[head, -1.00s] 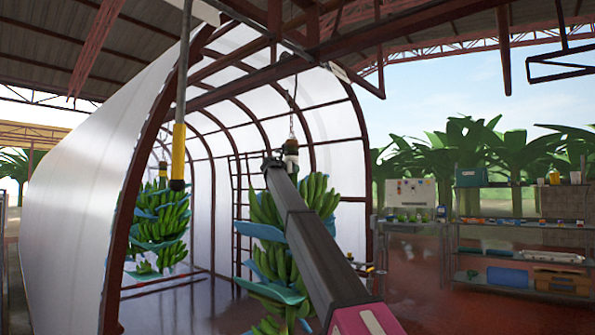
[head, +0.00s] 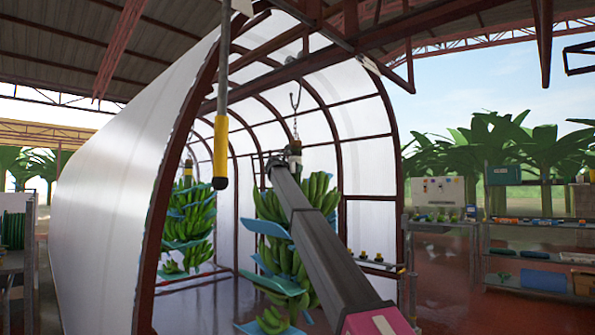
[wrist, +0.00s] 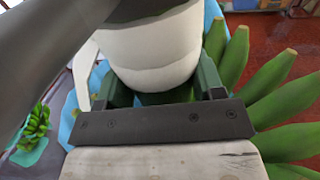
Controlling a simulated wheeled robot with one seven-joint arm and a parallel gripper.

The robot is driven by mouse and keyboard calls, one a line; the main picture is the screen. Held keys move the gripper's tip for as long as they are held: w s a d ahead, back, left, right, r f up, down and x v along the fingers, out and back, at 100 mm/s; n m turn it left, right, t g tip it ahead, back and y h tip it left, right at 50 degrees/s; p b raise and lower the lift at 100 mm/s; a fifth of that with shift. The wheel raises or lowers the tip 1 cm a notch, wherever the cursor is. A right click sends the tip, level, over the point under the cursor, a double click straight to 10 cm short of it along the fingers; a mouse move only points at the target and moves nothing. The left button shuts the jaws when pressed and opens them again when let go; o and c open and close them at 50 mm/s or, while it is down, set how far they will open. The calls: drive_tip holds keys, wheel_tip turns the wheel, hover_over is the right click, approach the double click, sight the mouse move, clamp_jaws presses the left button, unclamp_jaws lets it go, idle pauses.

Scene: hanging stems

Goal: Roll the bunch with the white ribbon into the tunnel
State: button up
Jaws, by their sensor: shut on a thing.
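The bunch with the white ribbon (head: 294,151) hangs upright from a chain and hook, its green bananas layered with blue sheets. My gripper (head: 284,157) is shut on its stem near the top; my arm hides part of the bunch. In the wrist view, the white-wrapped stem (wrist: 150,48) sits between the green pads of my gripper (wrist: 163,95), with a loose white ribbon end at its left. The tunnel (head: 120,185) is a white-skinned arch on dark red ribs. The bunch shows within its opening; I cannot tell how deep it is.
Another banana bunch (head: 189,230) hangs farther back at the tunnel's left side. A yellow-handled hanging rod (head: 221,150) is near the front arch. Shelves (head: 535,225) stand at the right, and a small bench with a board (head: 438,192) stands beside the tunnel.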

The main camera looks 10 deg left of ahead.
drive_tip(key=shift+w, duration=0.1)
idle(0.3)
drive_tip(key=o, duration=1.3)
drive_tip(key=shift+c, duration=0.2)
drive_tip(key=v, duration=1)
drive_tip(key=shift+s+a, duration=0.15)
drive_tip(key=shift+s, duration=0.15)
drive_tip(key=shift+s+a, duration=0.15)
